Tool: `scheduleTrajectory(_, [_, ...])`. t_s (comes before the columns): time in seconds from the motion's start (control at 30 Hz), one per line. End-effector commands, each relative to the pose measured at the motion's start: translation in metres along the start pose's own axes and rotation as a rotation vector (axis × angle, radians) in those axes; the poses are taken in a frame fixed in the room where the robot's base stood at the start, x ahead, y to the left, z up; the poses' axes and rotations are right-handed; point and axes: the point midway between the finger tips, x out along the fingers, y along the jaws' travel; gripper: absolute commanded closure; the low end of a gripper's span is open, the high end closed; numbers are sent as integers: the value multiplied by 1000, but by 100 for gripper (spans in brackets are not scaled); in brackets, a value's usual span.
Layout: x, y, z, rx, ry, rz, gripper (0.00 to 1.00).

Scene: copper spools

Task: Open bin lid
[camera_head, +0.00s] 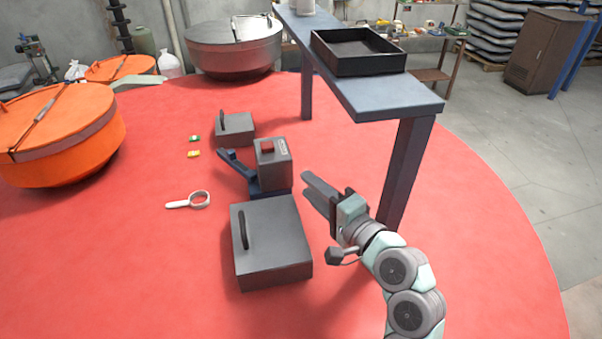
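A large dark grey box (277,257) with a lid sits on the red round floor area, front centre. A black bar handle (244,229) stands on the left part of its flat top, and the lid looks closed. A smaller grey box (240,130) with a similar handle sits farther back and also looks closed. I cannot tell which of these is the bin. My gripper (308,186) is to the right of the large box and apart from its handle, fingers pointing up and left. The finger gap is not clear from this angle, and I see nothing held.
A blue-grey table (390,97) with a black tray (372,66) rises behind my gripper. A magnifying glass (199,200) lies left. Orange drums (60,150) stand far left. Red floor at left front is clear.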

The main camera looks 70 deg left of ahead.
Motion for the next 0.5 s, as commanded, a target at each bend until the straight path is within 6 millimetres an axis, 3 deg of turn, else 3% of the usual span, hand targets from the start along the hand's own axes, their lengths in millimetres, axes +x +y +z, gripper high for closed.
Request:
scheduleTrajectory(0.2, [30,-1,1,1,-3,0,66])
scheduleTrajectory(0.5, [40,0,-1,1,2,-2,66])
